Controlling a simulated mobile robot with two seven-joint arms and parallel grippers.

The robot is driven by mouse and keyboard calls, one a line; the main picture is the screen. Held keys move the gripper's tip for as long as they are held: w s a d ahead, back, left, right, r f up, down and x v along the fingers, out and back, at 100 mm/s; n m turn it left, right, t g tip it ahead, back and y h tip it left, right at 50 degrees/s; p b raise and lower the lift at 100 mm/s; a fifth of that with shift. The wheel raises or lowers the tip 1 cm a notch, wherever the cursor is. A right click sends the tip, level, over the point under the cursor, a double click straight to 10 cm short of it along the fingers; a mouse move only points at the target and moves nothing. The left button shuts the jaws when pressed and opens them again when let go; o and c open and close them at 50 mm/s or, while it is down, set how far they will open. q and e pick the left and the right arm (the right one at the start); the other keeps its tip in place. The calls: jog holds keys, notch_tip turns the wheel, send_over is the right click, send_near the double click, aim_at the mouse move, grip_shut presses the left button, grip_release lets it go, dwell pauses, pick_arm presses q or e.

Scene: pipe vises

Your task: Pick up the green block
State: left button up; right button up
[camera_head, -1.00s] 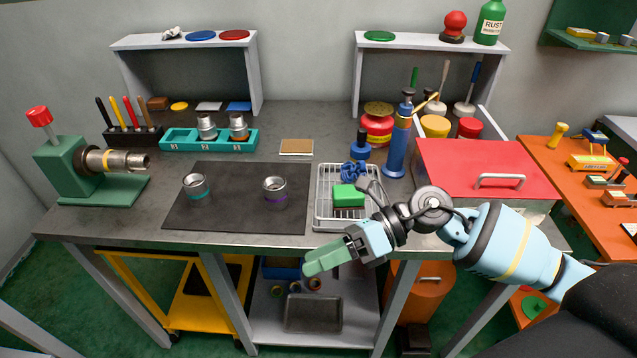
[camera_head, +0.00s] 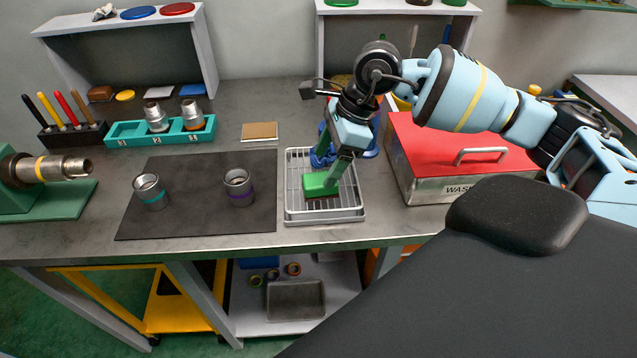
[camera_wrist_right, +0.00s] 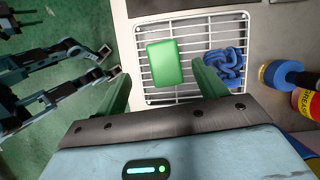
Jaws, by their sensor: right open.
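The green block (camera_head: 318,184) lies in a wire tray (camera_head: 345,217) near the table's front edge. It also shows in the right wrist view as a green rectangle (camera_wrist_right: 164,63) on the tray's wires. My right gripper (camera_head: 336,178) points down over the tray, its green fingers close to the block and partly overlapping it in the head view. In the right wrist view my right gripper (camera_wrist_right: 162,82) is open, with the block ahead, between the lines of its fingers. Contact cannot be told.
A blue coiled item (camera_wrist_right: 224,68) lies in the tray beside the block. A red-lidded box (camera_head: 440,140) stands to the right. A dark mat (camera_head: 200,208) with two metal pipe pieces lies to the left. A brown-topped pad (camera_head: 260,131) lies behind.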

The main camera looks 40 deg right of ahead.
aim_at(318, 179)
jog(key=shift+d+p+x, duration=0.15)
jog(key=shift+x, duration=1.45)
jog(key=shift+d+p+x, duration=0.15)
jog(key=shift+x, duration=1.45)
jog(key=shift+w+f, duration=0.1)
jog(key=shift+w, duration=0.05)
jog(key=c, duration=1.1)
